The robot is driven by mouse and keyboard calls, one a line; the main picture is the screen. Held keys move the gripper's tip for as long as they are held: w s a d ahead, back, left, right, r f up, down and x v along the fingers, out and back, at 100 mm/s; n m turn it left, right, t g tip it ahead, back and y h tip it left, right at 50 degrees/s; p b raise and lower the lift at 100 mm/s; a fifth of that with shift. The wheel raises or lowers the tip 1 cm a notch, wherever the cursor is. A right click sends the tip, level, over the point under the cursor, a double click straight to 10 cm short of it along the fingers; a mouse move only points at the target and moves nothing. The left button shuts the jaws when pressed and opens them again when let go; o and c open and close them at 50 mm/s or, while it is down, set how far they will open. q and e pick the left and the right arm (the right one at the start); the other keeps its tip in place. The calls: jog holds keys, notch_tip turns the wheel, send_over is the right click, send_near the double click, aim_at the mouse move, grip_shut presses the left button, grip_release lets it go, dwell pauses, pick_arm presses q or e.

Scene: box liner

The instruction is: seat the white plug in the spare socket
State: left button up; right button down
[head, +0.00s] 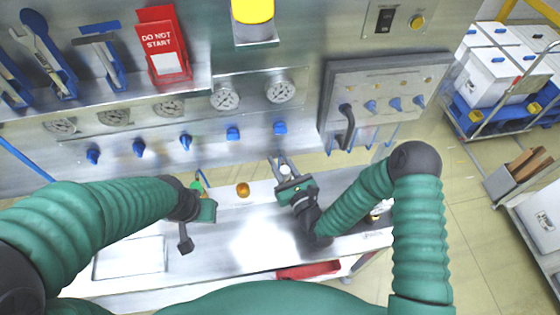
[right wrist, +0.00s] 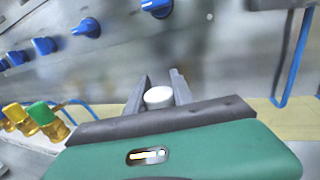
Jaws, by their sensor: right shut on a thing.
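The white plug (head: 285,169) is between the two fingers of my right gripper (head: 282,165), over the bench close to the machine front. In the right wrist view the plug's round white end (right wrist: 158,97) shows between the grey fingers (right wrist: 160,88); the rest of it is hidden by the gripper body. The socket panel (head: 381,85), up and to the right of my right gripper, carries a black plug with a cable (head: 345,120) and several blue plugs (head: 395,104). I cannot make out which socket is spare. My left gripper (head: 195,222) is over the bench; its fingers are unclear.
A brass fitting (head: 243,190) and a green-topped one (head: 196,186) stand on the bench (head: 260,240). Blue knobs (head: 185,142) and gauges (head: 225,97) line the machine front. A red tray (head: 308,270) is at the bench's front edge. Boxes on a cart (head: 495,80) are far right.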

jog(key=shift+f+b, duration=0.3)
jog(key=shift+f, duration=0.15)
jog(key=c, duration=1)
grip_release()
